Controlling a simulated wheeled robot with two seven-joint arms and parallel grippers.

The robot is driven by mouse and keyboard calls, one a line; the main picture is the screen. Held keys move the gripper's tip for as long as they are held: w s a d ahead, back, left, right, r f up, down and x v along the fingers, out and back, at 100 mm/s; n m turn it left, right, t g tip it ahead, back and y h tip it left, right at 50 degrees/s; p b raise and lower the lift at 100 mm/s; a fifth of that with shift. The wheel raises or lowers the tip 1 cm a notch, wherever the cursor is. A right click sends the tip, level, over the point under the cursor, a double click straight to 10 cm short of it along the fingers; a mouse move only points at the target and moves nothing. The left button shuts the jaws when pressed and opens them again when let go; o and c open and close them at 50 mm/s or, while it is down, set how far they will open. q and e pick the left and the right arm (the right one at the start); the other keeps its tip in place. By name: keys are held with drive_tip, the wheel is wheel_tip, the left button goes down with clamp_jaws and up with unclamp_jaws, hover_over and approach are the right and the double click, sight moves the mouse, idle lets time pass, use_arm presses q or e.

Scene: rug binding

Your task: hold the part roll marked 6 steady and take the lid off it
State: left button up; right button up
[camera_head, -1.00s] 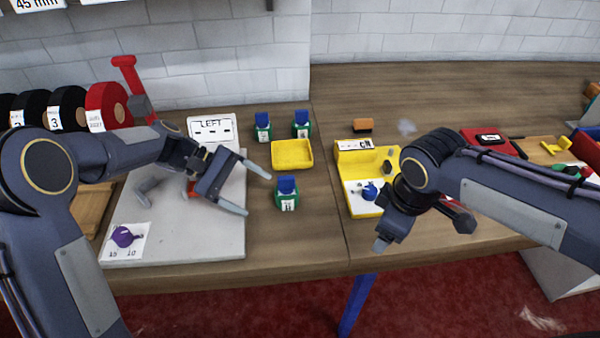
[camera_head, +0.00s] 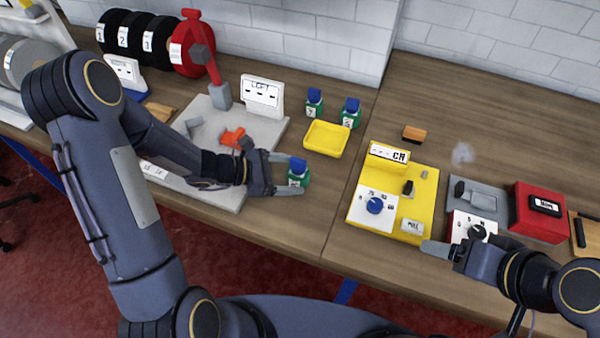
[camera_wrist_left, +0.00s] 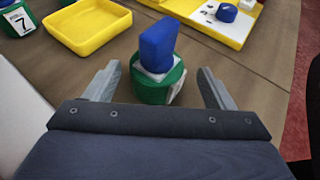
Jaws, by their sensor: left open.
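Three green part rolls with blue lids stand on the table. The near one (camera_head: 297,180), with its blue lid (camera_head: 298,164) on, is between the fingers of my left gripper (camera_head: 291,175). The left wrist view shows this roll (camera_wrist_left: 158,90) upright, lid (camera_wrist_left: 157,47) on, with a gap to each open finger. Its number is not readable. A second roll (camera_head: 314,108) shows a 7 in the left wrist view (camera_wrist_left: 17,20). The third roll (camera_head: 350,119) stands at the back right; its number is too small to read. My right gripper (camera_head: 455,250) is over the table's front right, its opening unclear.
A yellow tray (camera_head: 325,139) lies just behind the near roll. A grey board (camera_head: 205,130) with a LEFT sign (camera_head: 262,95) is to the left. A yellow panel (camera_head: 410,224) with a blue knob and a red box (camera_head: 540,212) are to the right. Bare wood separates tray and panel.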

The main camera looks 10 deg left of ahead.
sight(306, 173)
use_arm(q)
drive_tip(key=p+x, duration=0.1)
drive_tip(key=x, duration=0.3)
drive_tip(key=shift+w+d+f, duration=0.1)
drive_tip(key=shift+w+d, duration=0.2)
drive_tip(key=c, duration=1.1)
drive_tip(key=shift+r, duration=0.7)
drive_tip(key=s+r, duration=0.1)
drive_tip(key=r, duration=0.1)
drive_tip(key=s+a+r, duration=0.1)
drive_tip(key=r, duration=0.1)
drive_tip(key=s+a+r, duration=0.1)
drive_tip(key=r, duration=0.2)
drive_tip(key=shift+s+a, duration=0.25)
drive_tip(key=shift+s, duration=0.15)
drive_tip(key=s+a+r, duration=0.1)
drive_tip(key=s, duration=0.1)
drive_tip(key=s+a+r, duration=0.2)
drive_tip(key=s, duration=0.1)
drive_tip(key=s+a+r, duration=0.1)
drive_tip(key=s, duration=0.2)
drive_tip(key=shift+s+a+r+b, duration=0.2)
drive_tip(key=shift+a+r+b, duration=0.1)
drive_tip(key=shift+a+b, duration=0.05)
